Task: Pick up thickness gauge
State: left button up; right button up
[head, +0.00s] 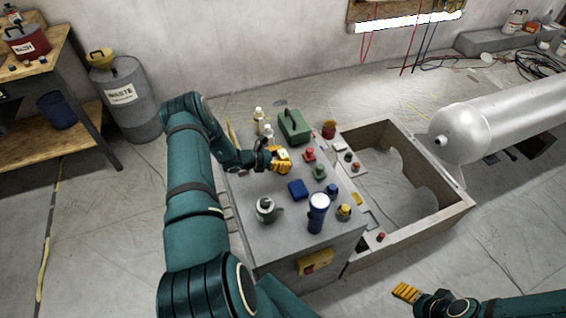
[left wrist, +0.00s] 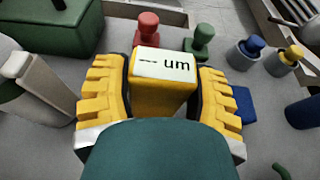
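The thickness gauge is a small yellow block with a white display reading "--- um", clear in the left wrist view (left wrist: 163,75). In the head view the gauge (head: 282,153) is a small yellow shape at the gripper, over the grey worktop (head: 252,195). My left gripper (left wrist: 163,95) has one yellow ribbed finger on each side of the gauge, dark pads against its sides, no clear gap showing. It looks shut on it. The gauge's lower part is hidden. My right gripper (head: 405,292) is low at the right, away from the worktop; its finger gap is not visible.
An open wooden-sided frame (head: 435,222) lies to the right.

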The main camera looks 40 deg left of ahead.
pick_arm(q)
jog(key=c, duration=0.6)
jog(key=shift+r, duration=0.1)
